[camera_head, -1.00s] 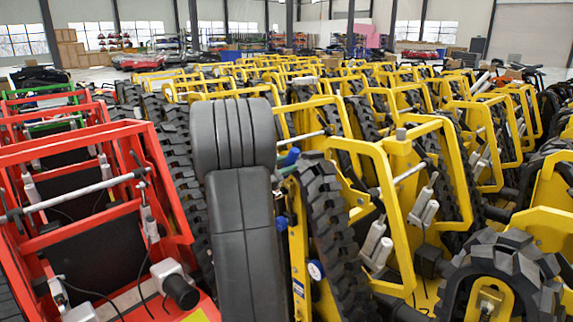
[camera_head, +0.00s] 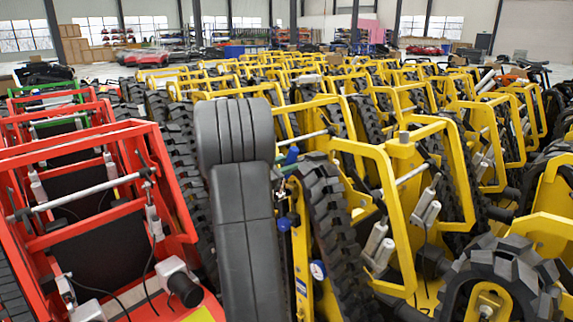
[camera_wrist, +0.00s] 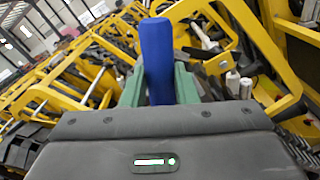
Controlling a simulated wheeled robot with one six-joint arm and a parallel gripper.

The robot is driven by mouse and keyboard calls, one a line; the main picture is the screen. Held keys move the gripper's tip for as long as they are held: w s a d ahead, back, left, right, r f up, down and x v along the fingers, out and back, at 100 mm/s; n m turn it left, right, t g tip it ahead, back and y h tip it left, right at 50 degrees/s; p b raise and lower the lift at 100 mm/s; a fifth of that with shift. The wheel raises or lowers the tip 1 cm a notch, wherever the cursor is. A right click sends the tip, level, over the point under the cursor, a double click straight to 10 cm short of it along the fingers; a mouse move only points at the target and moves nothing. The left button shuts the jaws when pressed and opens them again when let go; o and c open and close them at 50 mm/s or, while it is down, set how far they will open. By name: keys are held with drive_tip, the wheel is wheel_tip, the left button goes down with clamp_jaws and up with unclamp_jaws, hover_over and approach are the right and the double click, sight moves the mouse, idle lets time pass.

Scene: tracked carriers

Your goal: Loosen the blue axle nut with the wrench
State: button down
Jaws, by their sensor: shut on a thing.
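In the wrist view my gripper (camera_wrist: 158,84) has two green fingers shut on a blue bar, which I take for the wrench handle (camera_wrist: 157,45). In the head view the blue handle (camera_head: 291,154) shows just right of my dark arm, above the yellow carrier's track. I cannot tell which is the axle nut. The gripper looks apart from both.
A red carrier (camera_head: 175,205) stands close on the left of my arm. Yellow carriers with upright frames (camera_head: 392,225) and black tracks (camera_head: 335,220) crowd the right and the back. Gaps between them are narrow. Open floor lies only far behind.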

drive_tip(key=shift+w+r+p, duration=0.1)
drive_tip(key=shift+r+p, duration=0.1)
drive_tip(key=shift+p, duration=0.1)
drive_tip(key=shift+w+a+r+n+p, duration=0.2)
drive_tip(key=shift+w+a+n+p, duration=0.15)
drive_tip(key=shift+p, duration=0.45)
drive_tip(key=shift+w+n, duration=0.15)
drive_tip(key=shift+n, duration=0.1)
drive_tip(key=shift+w+a+p, duration=0.1)
drive_tip(key=shift+a+p, duration=0.05)
drive_tip(key=shift+p, duration=0.2)
drive_tip(key=shift+s+d+f+b, duration=0.2)
drive_tip(key=shift+s+d+b, duration=0.1)
drive_tip(key=shift+b, duration=0.55)
drive_tip(key=shift+s+a, duration=0.1)
drive_tip(key=shift+a, duration=0.1)
drive_tip(key=shift+v, duration=1.7)
